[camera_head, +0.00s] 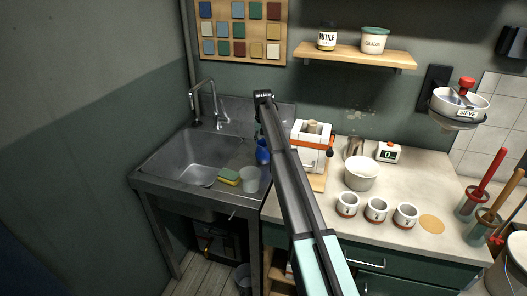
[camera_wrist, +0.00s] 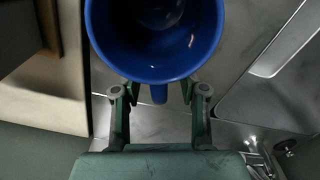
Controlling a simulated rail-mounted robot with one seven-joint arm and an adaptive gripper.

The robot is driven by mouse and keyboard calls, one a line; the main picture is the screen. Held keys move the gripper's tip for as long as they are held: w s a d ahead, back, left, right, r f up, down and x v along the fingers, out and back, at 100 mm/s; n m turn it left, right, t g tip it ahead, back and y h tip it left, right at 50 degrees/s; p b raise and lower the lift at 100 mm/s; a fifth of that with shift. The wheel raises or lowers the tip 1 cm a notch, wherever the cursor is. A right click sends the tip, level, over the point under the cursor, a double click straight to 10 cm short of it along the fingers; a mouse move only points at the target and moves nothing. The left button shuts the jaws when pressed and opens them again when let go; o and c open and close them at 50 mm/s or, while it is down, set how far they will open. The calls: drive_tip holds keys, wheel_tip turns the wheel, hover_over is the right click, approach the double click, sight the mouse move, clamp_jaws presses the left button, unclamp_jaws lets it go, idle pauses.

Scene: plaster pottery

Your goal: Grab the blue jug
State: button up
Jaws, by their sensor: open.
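The blue jug (camera_head: 263,153) stands at the right side of the sink unit, partly hidden behind my arm in the head view. In the wrist view I look into the mouth of the jug (camera_wrist: 153,72), and its bottom inside is dark. A narrow blue part, its handle or spout, sticks out below the rim. My gripper (camera_wrist: 160,92) is open, with one finger on each side of that narrow part and a gap on both sides. The fingertips are near the rim; I cannot tell whether they touch it. The head view does not show the fingers clearly.
A grey cup (camera_head: 249,179) and a green and yellow sponge (camera_head: 229,176) are close in front of the jug. The sink basin (camera_head: 187,158) is to the left, the tap (camera_head: 216,108) behind. A white and orange device (camera_head: 313,140) stands to the right on the counter.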

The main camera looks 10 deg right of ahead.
drive_tip(key=shift+f, duration=0.3)
clamp_jaws()
drive_tip(key=shift+r, duration=0.25)
